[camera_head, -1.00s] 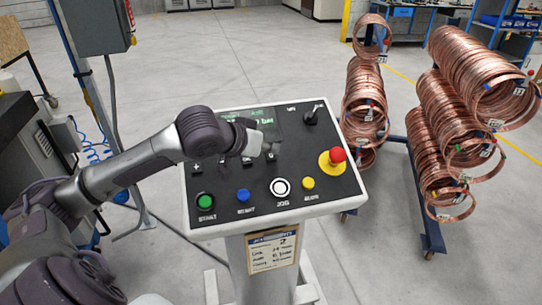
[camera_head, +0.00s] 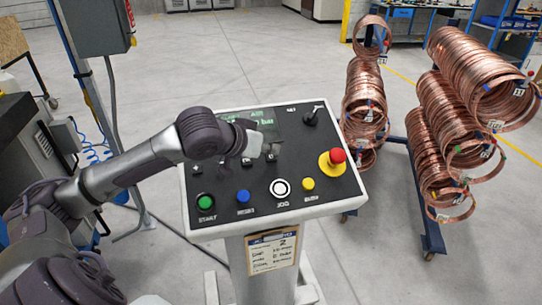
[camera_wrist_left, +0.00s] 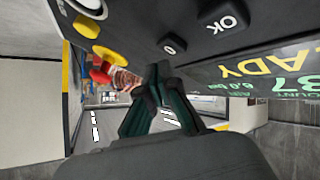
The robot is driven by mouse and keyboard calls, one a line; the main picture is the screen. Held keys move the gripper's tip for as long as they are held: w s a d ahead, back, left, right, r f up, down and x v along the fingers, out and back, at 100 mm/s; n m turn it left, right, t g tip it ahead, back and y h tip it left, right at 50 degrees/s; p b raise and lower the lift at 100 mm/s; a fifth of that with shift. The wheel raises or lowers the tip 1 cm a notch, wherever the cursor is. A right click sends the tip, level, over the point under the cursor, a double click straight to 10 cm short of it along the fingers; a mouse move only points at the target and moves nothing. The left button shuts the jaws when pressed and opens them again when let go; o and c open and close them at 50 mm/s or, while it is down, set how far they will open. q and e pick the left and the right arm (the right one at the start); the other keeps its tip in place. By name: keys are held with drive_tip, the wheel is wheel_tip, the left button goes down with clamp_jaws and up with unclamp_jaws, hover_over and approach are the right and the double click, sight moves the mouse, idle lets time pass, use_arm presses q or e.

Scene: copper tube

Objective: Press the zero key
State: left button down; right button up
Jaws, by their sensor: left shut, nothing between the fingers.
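The control console (camera_head: 325,187) has a sloping black panel. The zero key (camera_wrist_left: 172,45) is a small key marked 0 in the left wrist view, beside the OK key (camera_wrist_left: 225,22). In the head view the zero key (camera_head: 270,157) seems to be the rightmost in the row of small dark keys. My left gripper (camera_head: 269,149) is shut and empty, with its fingers over the panel close to this key. In the left wrist view the fingertips (camera_wrist_left: 160,70) are just below the zero key's picture; I cannot tell whether they touch it. My right gripper is not in view.
A red emergency knob (camera_head: 337,156) on a yellow base stands at the panel's right. Green (camera_head: 205,202), blue (camera_head: 243,196), white (camera_head: 280,188) and yellow (camera_head: 308,184) buttons line the front. A lit display (camera_head: 262,118) is behind the keys. Copper coils (camera_head: 462,125) hang on racks at right.

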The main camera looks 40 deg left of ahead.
use_arm(q)
drive_tip(key=shift+f, duration=0.1)
drive_tip(key=shift+w+a+f, duration=0.15)
drive_tip(key=shift+f, duration=0.1)
drive_tip(key=shift+a+f, duration=0.15)
drive_tip(key=shift+f, duration=0.35)
idle(0.7)
drive_tip(key=shift+r, duration=0.1)
drive_tip(key=shift+d+r+p, duration=0.3)
drive_tip(key=shift+r+p, duration=0.45)
drive_tip(key=shift+p, duration=0.15)
drive_tip(key=shift+r, duration=0.1)
drive_tip(key=shift+s+r+p, duration=0.2)
drive_tip(key=shift+r+p, duration=0.1)
drive_tip(key=shift+p, duration=0.1)
drive_tip(key=r+p, duration=0.1)
drive_tip(key=d+r+p, duration=0.1)
drive_tip(key=s+r+p, duration=0.1)
drive_tip(key=p, duration=0.1)
drive_tip(key=shift+s+d+r, duration=0.1)
drive_tip(key=shift+d+r, duration=0.2)
drive_tip(key=shift+r, duration=0.1)
